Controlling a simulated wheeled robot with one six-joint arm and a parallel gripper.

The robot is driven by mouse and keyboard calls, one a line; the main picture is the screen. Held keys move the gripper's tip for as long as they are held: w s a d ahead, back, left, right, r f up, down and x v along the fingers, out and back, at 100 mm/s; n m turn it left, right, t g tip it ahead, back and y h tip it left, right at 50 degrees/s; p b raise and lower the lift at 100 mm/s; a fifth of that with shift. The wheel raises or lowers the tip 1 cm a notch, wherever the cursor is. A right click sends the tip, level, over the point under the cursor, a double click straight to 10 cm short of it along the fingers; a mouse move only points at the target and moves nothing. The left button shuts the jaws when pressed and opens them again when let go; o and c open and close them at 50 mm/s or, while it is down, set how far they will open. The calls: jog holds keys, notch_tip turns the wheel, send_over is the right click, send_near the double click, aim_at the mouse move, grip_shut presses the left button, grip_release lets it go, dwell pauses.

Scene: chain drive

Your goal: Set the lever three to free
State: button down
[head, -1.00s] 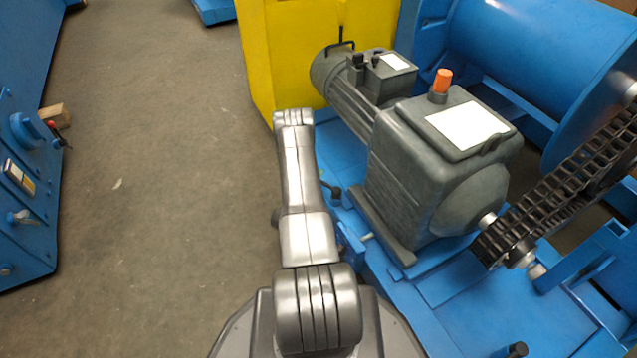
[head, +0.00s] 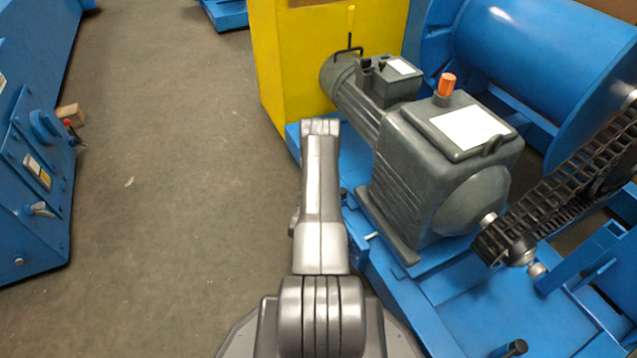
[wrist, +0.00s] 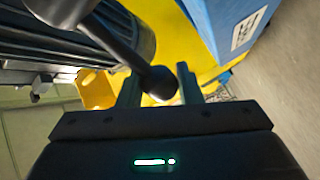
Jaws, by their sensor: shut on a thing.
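In the wrist view, a dark lever with a round black knob (wrist: 158,84) runs in from the upper left. My gripper (wrist: 158,77) has one finger on each side of the knob and is shut on it. A number or position marking on this lever does not show. In the head view my arm reaches forward along the left side of the grey motor and gearbox; the gripper itself is hidden there.
The grey gearbox (head: 430,180) with an orange cap (head: 447,84) stands right of my arm on a blue base. A yellow panel (head: 285,60) is ahead. A blue cabinet with controls (head: 40,180) stands left. The floor (head: 180,200) between is clear.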

jog(key=c, duration=1)
grip_release()
jog(key=shift+a, duration=0.2)
jog(key=shift+c, duration=0.2)
jog(key=shift+s, duration=0.1)
jog(key=p+v, duration=0.4)
jog(key=v, duration=0.9)
jog(key=shift+s, duration=0.35)
jog(key=shift+a, duration=0.15)
jog(key=shift+c, duration=0.4)
